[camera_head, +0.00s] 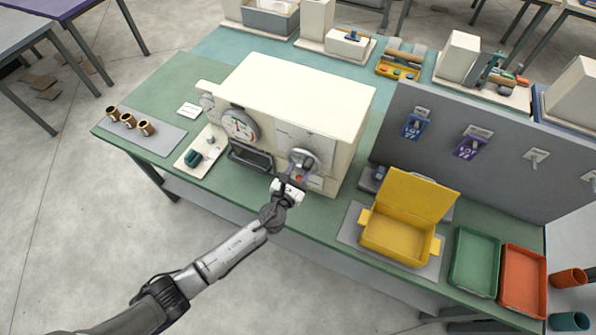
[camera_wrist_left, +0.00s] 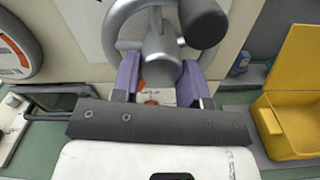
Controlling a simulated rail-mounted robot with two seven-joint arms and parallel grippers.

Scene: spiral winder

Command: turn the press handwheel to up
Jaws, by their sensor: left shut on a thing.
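The press handwheel (camera_head: 303,157) is a grey wheel on the front of the cream machine (camera_head: 300,92), near its right end. In the left wrist view the handwheel (camera_wrist_left: 124,18) shows its rim, spokes, central hub and a dark knob (camera_wrist_left: 204,22) at upper right. My left gripper (camera_wrist_left: 160,80) has its purple fingers on both sides of the grey hub and is shut on the handwheel. In the head view my left gripper (camera_head: 291,177) reaches the wheel from below and partly hides its lower side. My right gripper is out of view.
A round gauge (camera_head: 239,125) and a dark-framed opening (camera_head: 250,158) lie left of the wheel. An open yellow box (camera_head: 397,238) stands right of the machine, beside green (camera_head: 474,262) and orange trays (camera_head: 523,281). Copper-coloured cups (camera_head: 128,121) stand at the left.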

